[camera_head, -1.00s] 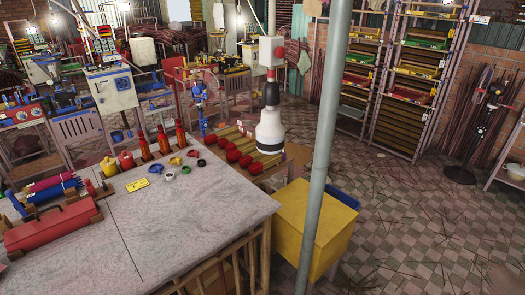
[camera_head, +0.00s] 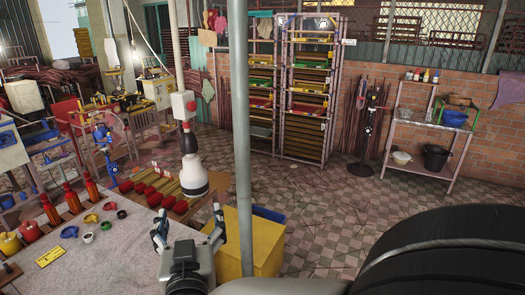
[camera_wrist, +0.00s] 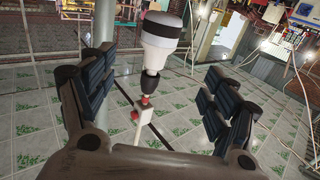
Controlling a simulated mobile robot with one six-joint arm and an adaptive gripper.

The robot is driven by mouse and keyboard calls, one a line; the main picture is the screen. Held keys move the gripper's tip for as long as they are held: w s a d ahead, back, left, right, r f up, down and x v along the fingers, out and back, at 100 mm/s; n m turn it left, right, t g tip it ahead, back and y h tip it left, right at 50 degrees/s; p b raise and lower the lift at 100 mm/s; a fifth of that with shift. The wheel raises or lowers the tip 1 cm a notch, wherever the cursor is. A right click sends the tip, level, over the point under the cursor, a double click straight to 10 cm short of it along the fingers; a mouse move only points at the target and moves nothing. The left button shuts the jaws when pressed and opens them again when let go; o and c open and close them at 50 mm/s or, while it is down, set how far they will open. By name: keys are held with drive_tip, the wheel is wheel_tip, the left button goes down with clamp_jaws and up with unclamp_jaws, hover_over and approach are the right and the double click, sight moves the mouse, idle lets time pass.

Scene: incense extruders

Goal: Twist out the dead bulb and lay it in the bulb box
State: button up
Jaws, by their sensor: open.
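A white bulb (camera_head: 194,178) with a dark band hangs mouth-down from a black socket (camera_head: 188,141) under a small white-and-red box. In the wrist view the bulb (camera_wrist: 158,42) shows upside down, between and beyond my fingers. My gripper (camera_head: 188,225) is open and empty, below the bulb in the head picture and apart from it. Both padded fingers also show in the wrist view (camera_wrist: 158,80). A yellow box (camera_head: 267,240) stands right of the table; I cannot tell whether it is the bulb box. Its inside is not visible.
A grey pole (camera_head: 242,120) stands upright just right of the bulb. The table (camera_head: 120,245) holds red bottles, small coloured rings and a yellow card. Tall racks (camera_head: 307,90) and a shelf (camera_head: 430,130) line the back. Tiled floor (camera_head: 310,200) is open at right.

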sight(194, 176)
drive_tip(key=x, duration=1.7)
drive_tip(key=shift+w+f, duration=0.1)
drive_tip(key=shift+w, duration=0.1)
drive_tip(key=shift+c, duration=0.2)
drive_tip(key=c, duration=1.1)
drive_tip(key=o, duration=0.5)
drive_tip(key=c, duration=0.4)
drive_tip(key=shift+m+t+h+p, duration=0.3)
drive_tip(key=shift+m+h+p, duration=1.45)
drive_tip(key=shift+h, duration=0.75)
drive_tip(key=o, duration=1)
drive_tip(key=shift+d, duration=0.1)
